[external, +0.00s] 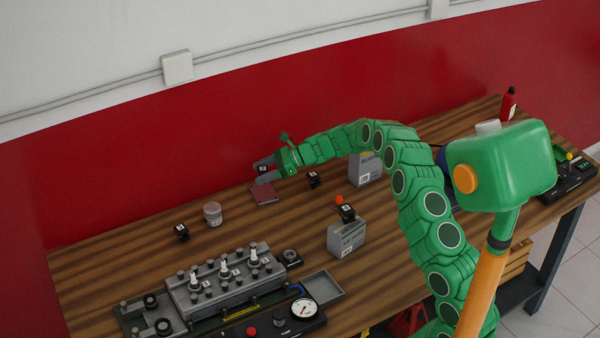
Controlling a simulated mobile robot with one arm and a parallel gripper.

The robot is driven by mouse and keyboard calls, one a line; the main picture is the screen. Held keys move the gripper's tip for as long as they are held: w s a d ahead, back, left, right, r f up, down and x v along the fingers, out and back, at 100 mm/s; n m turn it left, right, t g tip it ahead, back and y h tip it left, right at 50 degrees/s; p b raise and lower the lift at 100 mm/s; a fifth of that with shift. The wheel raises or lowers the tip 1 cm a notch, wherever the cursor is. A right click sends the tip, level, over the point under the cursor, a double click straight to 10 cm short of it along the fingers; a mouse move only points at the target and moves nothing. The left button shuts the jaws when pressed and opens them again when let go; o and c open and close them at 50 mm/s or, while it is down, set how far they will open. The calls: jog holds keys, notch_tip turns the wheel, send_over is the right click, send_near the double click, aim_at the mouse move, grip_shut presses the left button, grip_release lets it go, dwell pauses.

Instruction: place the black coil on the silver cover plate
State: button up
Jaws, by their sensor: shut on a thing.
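My gripper (261,172), at the end of the green arm, is shut on a small black coil (263,168) with a white label. It holds the coil above the back of the bench, near a dark red box. The silver cover plate (236,290) is on the engine trainer at front left, well apart from the gripper. Several white spark plugs and small knobs stand on it. Other black coils are on the bench: one at left (183,232), one right of the gripper (314,180), and one by a grey box (346,212).
A dark red box (265,194) lies below the gripper. A grey-pink jar (213,214) stands between gripper and engine. Grey boxes (346,240) (368,169) and an orange ball (339,200) are to the right. A gauge panel (304,309) and grey tray (323,287) flank the engine.

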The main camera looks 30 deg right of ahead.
jog(key=shift+w+f, duration=0.15)
jog(key=shift+w, duration=0.05)
jog(key=shift+f, duration=1.6)
jog(key=shift+f, duration=0.15)
jog(key=o, duration=1.2)
jog(key=shift+c, duration=0.2)
